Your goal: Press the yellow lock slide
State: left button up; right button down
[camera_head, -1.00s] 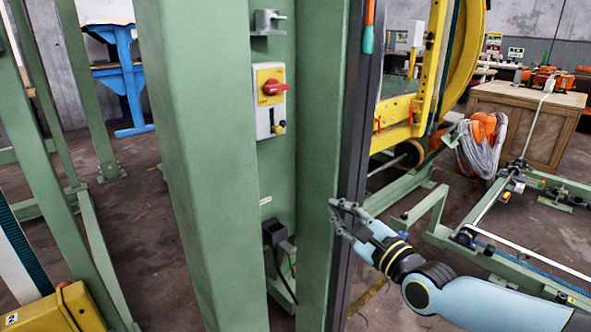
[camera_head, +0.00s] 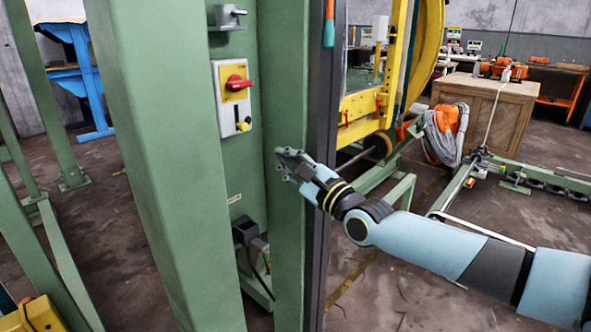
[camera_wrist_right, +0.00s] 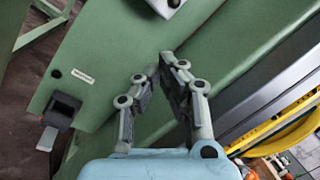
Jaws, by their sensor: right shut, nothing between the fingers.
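The yellow lock slide (camera_head: 243,126) is a small yellow knob on the lower grey plate of a switch box (camera_head: 233,98), below a red rotary handle on a yellow panel. The box is mounted on a green panel between two green uprights. My right gripper (camera_head: 280,156) is shut and empty, in front of the right upright, lower and to the right of the slide and apart from it. In the right wrist view the shut fingers (camera_wrist_right: 160,64) point toward the green panel, and only the box's lower end (camera_wrist_right: 165,6) shows at the top edge. My left gripper is out of view.
The wide left green upright (camera_head: 160,170) and the narrower right one (camera_head: 280,80) flank the recessed panel. A grey bracket (camera_head: 227,18) is above the box, and a dark socket with a cable (camera_head: 247,232) is below. A wooden crate (camera_head: 480,110) stands behind at right.

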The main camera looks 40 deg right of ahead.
aim_at(242, 126)
jog(key=w+a+r+p, duration=0.2)
jog(key=w+r, duration=0.1)
jog(key=w, duration=0.1)
jog(key=shift+w+a+r, duration=0.25)
jog(key=shift+w+a, duration=0.15)
notch_tip(242, 126, up, 4)
jog(key=p, duration=0.2)
jog(key=shift+p, duration=0.4)
jog(key=shift+f, duration=0.2)
